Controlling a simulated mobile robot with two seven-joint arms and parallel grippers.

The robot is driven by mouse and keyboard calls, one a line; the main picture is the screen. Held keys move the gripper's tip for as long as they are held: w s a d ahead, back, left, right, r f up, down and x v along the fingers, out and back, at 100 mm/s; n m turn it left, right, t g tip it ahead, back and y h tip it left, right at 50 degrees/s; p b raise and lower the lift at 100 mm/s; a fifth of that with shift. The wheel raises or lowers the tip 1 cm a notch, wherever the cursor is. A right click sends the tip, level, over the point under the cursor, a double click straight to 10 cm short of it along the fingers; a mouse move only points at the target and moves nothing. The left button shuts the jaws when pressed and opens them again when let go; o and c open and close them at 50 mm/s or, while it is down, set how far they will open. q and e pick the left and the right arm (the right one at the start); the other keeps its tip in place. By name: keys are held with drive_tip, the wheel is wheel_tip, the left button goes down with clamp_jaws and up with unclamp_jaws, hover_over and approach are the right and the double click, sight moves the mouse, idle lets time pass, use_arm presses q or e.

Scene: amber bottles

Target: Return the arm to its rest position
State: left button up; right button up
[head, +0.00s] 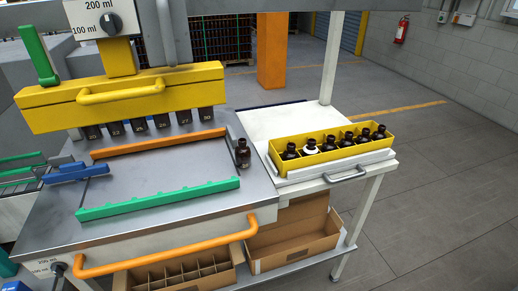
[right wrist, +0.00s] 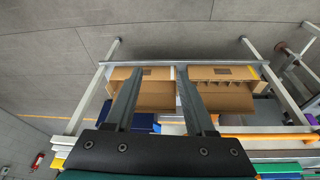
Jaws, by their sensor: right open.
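My right gripper (right wrist: 158,80) shows only in the right wrist view. Its two grey fingers are apart with nothing between them, and cardboard boxes are in view beyond them. Neither gripper shows in the head view. A dark amber bottle (head: 243,153) stands upright on the grey metal worktop (head: 200,211), at the right end of the orange rail. Several dark bottles stand in a yellow tray (head: 283,170) on the white side table (head: 255,121). One of them has a white part around its neck.
A yellow beam (head: 150,92) with numbered dark pieces hangs above the worktop. An orange rail (head: 160,143) and a green toothed rail (head: 160,199) lie on it. Cardboard boxes (head: 295,246) stand on the lower shelf, also in the wrist view (right wrist: 222,97). Open floor lies right.

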wheel_tip(320, 180, down, 31)
drive_tip(key=s+g+b, duration=0.1)
drive_tip(key=s+b, duration=0.2)
drive_tip(key=b, duration=0.5)
drive_tip(key=s+d+f+b, duration=0.1)
drive_tip(key=s+f+b, duration=0.2)
drive_tip(key=s+f, duration=0.4)
drive_tip(key=s+d+f+g+b, duration=0.1)
drive_tip(key=s+f+b, duration=0.2)
drive_tip(key=s+f, duration=0.4)
wheel_tip(320, 180, down, 4)
drive_tip(key=shift+s+d+f, duration=0.1)
drive_tip(key=shift+s+d, duration=0.05)
drive_tip(key=shift+d, duration=0.2)
